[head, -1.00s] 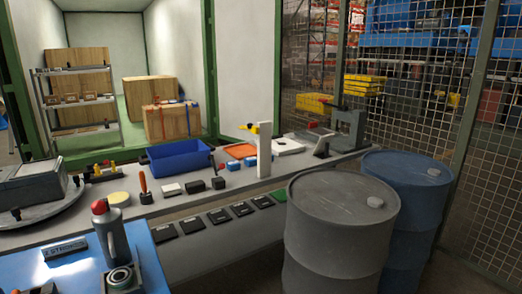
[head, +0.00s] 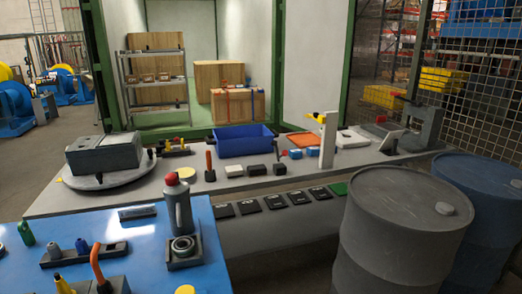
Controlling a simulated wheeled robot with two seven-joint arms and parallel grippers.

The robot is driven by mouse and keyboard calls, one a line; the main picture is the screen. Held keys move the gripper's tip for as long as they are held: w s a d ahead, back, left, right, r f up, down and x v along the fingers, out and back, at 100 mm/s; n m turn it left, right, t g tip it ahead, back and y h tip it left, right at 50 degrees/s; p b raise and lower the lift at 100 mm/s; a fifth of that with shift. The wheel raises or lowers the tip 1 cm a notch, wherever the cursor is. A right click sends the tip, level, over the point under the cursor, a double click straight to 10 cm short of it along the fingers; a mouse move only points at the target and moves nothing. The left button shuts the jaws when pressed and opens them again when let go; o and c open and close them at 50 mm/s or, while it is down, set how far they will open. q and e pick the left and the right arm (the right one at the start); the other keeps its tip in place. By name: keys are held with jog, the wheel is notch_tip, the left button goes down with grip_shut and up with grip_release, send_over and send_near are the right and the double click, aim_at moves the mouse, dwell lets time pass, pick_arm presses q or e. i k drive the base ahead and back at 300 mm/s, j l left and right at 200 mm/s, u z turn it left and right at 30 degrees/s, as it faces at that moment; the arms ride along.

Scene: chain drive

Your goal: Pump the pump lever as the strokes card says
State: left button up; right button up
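A small dark card (head: 137,213) lies on the blue table, near its back edge; its print is too small to read now. An orange-handled lever (head: 97,262) rises from a dark base at the bottom left of the blue table; it looks like the pump lever and leans slightly. A grey bottle-shaped can with a red top (head: 179,205) stands right of the card. Neither of my grippers is in view.
The blue table (head: 150,240) also holds a dark block with a round ring (head: 183,247), a green bottle (head: 26,233) and a blue bottle (head: 82,246). Behind is a grey bench with a blue bin (head: 243,143) and a turntable (head: 100,177). Two drums (head: 400,230) stand at the right.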

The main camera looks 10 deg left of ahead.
aim_at(171, 178)
jog(key=u, duration=1.35)
